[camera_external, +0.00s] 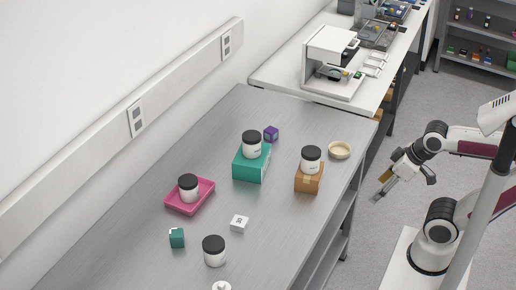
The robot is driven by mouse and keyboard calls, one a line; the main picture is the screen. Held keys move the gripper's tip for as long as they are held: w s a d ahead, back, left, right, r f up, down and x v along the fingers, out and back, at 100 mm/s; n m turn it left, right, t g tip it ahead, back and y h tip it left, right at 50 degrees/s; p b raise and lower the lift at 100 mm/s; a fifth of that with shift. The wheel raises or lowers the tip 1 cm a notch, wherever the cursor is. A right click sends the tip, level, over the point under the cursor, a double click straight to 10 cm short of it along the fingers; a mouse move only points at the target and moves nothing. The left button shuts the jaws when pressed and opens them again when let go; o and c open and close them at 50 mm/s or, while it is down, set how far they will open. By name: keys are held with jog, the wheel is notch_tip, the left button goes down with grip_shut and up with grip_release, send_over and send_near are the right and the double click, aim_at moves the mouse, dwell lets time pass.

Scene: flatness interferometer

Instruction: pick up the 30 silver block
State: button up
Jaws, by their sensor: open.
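A small silver-white block (239,223) marked with what looks like 30 lies on the grey table, in the middle of its near half. My gripper (380,195) is open and empty. It hangs over the floor to the right of the table, well apart from the block and pointing down and to the left. Nothing covers the block in this view.
Near the block stand a white jar with a black lid (214,257), a green block (177,238) and a pink tray (205,193) holding a jar. A teal box (250,168) and a cardboard box (308,184) carry jars. A bowl (340,150) sits by the right edge.

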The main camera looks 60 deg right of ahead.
jog(key=shift+c, duration=0.3)
jog(key=n+t+y, duration=0.2)
jog(key=n+t, duration=0.1)
jog(key=t, duration=0.2)
send_over(247, 222)
jog(key=s+d, duration=0.9)
notch_tip(247, 222, down, 9)
jog(key=w+a+f, duration=0.1)
jog(key=a+f, duration=0.1)
jog(key=w+a+f+n+y, duration=0.1)
jog(key=a+f, duration=0.1)
jog(key=w+a+f+t+y, duration=0.1)
jog(key=w+a+f, duration=0.1)
jog(key=shift+w, duration=0.1)
jog(key=shift+w+a+f+n+y, duration=0.2)
jog(key=shift+a+f+n+y, duration=0.1)
jog(key=shift+a+f+y, duration=0.25)
jog(key=shift+r, duration=0.1)
